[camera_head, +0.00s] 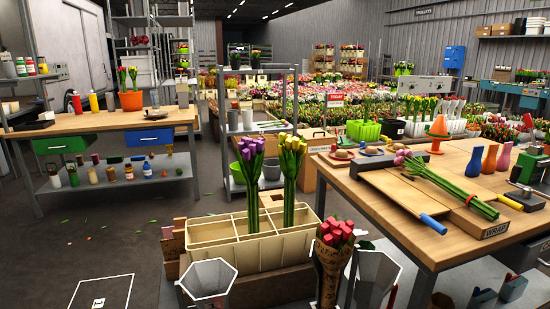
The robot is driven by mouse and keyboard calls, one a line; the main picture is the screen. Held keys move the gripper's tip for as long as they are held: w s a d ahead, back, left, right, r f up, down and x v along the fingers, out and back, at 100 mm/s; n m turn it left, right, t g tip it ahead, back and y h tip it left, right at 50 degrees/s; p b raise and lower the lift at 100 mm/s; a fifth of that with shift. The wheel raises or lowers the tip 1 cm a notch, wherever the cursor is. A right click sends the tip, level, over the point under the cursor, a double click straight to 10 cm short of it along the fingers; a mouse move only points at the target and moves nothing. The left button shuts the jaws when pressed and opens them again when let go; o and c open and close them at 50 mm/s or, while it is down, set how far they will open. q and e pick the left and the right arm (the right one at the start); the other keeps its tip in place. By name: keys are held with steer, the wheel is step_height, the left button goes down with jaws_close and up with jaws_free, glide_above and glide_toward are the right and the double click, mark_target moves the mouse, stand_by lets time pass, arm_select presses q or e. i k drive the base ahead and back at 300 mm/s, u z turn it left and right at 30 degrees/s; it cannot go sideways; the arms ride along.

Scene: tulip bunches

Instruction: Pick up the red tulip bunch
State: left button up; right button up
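The red tulip bunch (336,234) is at the bottom centre of the head view. Its red heads stand upright above a brown patterned paper wrap (331,264). The bottom of the bunch is cut off by the frame edge, so I cannot tell what it stands on. It is in front of and to the right of a pale divided crate (222,256). A purple bunch (250,165) and a yellow bunch (292,160) stand upright in that crate. Neither of my grippers is in view.
Grey hexagonal open-topped holders flank the red bunch, one at left (208,280) and one at right (378,272). A wooden worktable (368,205) at right bears a pink bunch (440,180) and coloured vases. Another workbench (95,121) stands at left. Open floor (130,235) lies left of the crate.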

mark_target(335, 242)
steer(key=z, duration=2.15)
steer(key=i, duration=2.4)
steer(key=u, duration=3.7)
